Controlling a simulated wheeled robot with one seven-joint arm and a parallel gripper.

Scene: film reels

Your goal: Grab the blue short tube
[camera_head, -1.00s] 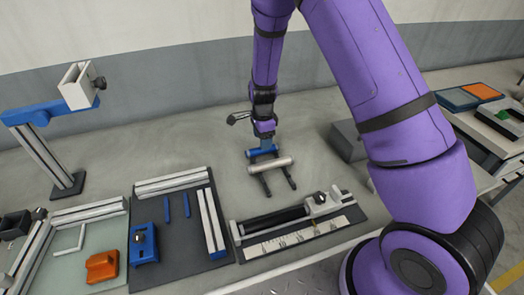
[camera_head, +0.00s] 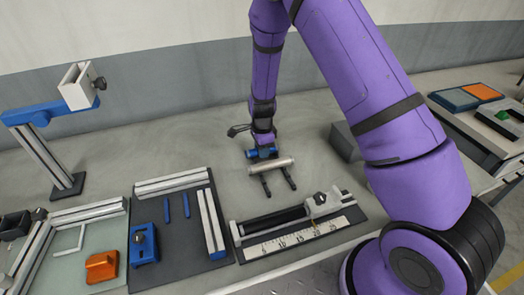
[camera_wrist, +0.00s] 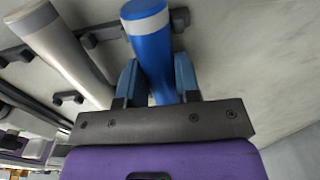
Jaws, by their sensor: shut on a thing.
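The short blue tube (camera_wrist: 152,42) with pale bands is between the two blue fingers of my gripper (camera_wrist: 157,80) in the wrist view. The gripper is shut on it. In the head view my gripper (camera_head: 263,150) points down at the far end of a dark two-rail rack (camera_head: 266,187). One end of the blue tube (camera_head: 250,155) shows beside the fingers there; the rest is partly hidden. It is at the level of the rack, and I cannot tell whether it still touches the rails.
A longer beige-grey tube (camera_head: 271,166) lies across the rack, close in front of my gripper. A film-strip fixture (camera_head: 295,232) stands nearer the table edge. A dark tray (camera_head: 178,250) with blue parts lies left. A grey block (camera_head: 346,141) stands right. The bench behind is clear.

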